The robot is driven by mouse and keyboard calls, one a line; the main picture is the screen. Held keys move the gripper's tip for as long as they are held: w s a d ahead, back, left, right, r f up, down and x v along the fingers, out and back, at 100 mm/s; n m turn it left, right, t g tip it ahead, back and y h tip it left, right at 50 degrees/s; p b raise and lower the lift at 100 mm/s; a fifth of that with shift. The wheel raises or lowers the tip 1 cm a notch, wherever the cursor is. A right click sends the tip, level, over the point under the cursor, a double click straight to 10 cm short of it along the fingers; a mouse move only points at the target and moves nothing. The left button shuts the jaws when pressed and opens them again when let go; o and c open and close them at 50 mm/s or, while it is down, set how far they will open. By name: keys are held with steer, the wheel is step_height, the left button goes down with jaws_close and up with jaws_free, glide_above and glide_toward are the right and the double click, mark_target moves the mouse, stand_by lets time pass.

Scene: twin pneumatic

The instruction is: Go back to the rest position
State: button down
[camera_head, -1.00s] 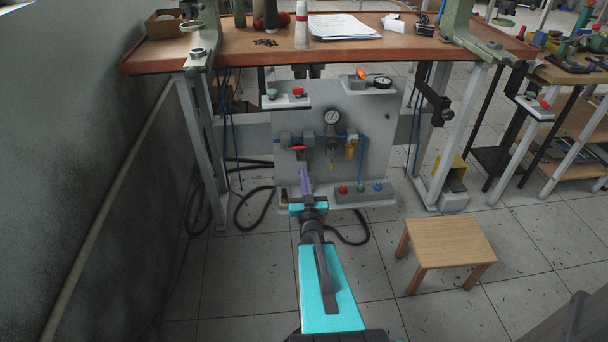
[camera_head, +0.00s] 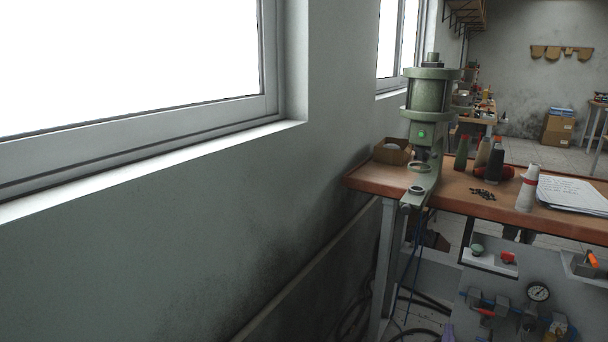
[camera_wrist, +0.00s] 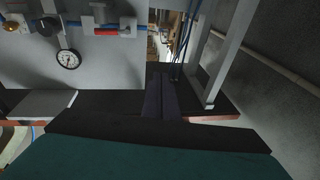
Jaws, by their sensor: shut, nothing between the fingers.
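My gripper (camera_wrist: 161,97) shows in the wrist view as two dark purple fingers lying together, shut and empty. It points at the gap beside the grey pneumatic panel (camera_wrist: 110,55), and nothing touches its tips that I can see. The rest of my arm is below that picture. The wrist view is upside down, with the panel's gauge (camera_wrist: 68,59) and red valve handle (camera_wrist: 107,31) at the upper left.
A brown-topped bench (camera_head: 468,195) carries a green press (camera_head: 428,95), bottles and papers (camera_head: 572,194). A grey wall (camera_head: 190,230) with windows fills the left. Blue hoses and a bench leg (camera_wrist: 222,50) stand close to my gripper in the wrist view.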

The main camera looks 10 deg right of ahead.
steer(key=w+a+n+y+p, duration=0.1)
steer(key=w+a+y+p, duration=0.25)
steer(key=a, duration=0.45)
steer(key=w+a+f+n+g+y+p, duration=0.1)
steer(key=a+f+n+g+y+p, duration=0.4)
steer(key=a, duration=1.1)
steer(key=s+a+f+g+y+p, duration=0.1)
steer(key=s+a+f+g+p, duration=0.2)
steer(key=s+a+f+g, duration=0.45)
steer(key=s+a+f+g+y+p, duration=0.1)
steer(key=s+a+f+g+p, duration=0.2)
steer(key=s+f, duration=0.55)
steer(key=s+a+r+g, duration=0.1)
steer(key=s+r+g, duration=0.1)
steer(key=s, duration=0.7)
steer(key=s+r+g, duration=0.1)
steer(key=s+g, duration=0.4)
steer(key=s, duration=0.5)
steer(key=shift+a+r+n, duration=0.3)
steer(key=shift+a+r, duration=0.05)
steer(key=shift+a, duration=0.05)
